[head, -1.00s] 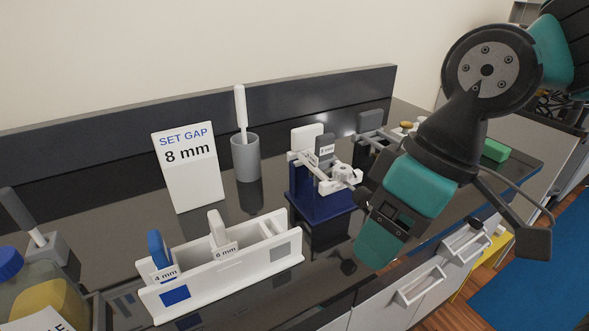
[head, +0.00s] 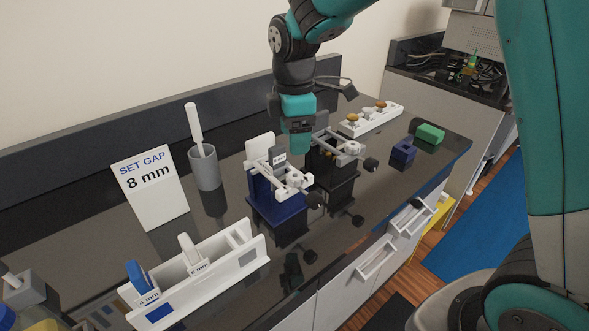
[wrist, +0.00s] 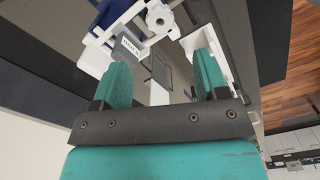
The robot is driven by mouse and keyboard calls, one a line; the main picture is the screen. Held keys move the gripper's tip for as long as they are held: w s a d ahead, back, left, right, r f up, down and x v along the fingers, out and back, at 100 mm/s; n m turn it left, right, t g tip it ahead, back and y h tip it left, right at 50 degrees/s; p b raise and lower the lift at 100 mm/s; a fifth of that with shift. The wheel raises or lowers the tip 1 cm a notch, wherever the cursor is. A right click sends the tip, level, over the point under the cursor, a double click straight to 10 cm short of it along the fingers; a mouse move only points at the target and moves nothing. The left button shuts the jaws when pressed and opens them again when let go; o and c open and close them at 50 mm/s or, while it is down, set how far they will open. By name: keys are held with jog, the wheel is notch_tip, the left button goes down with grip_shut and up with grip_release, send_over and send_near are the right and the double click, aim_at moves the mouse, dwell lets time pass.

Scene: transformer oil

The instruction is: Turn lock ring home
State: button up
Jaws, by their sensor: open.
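A blue stand (head: 276,208) bears a white gap fixture (head: 262,172) with a grey gauge (head: 278,156) standing in it. A white lobed knob (head: 295,181) sits at the fixture's front; it may be the lock ring, but I cannot tell for sure. In the wrist view the knob (wrist: 160,18) is at the top, beyond the fingers, with the grey gauge (wrist: 130,46) beside it. My gripper (head: 297,150) points down beside the fixture, at its back right. In the wrist view my gripper (wrist: 162,75) has its teal fingers apart and nothing held between them.
A black stand (head: 332,176) with a similar fixture is close on the right. A white rack (head: 200,275) with 4 mm and 6 mm gauges stands at front left. The "SET GAP 8 mm" sign (head: 150,188) and a grey cup (head: 205,168) are behind it. A green block (head: 430,133) lies far right.

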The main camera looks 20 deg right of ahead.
aim_at(294, 175)
notch_tip(294, 175, down, 10)
jog(key=shift+p, duration=0.65)
jog(key=shift+c, duration=0.5)
jog(key=c, duration=0.8)
jog(key=shift+c, duration=0.2)
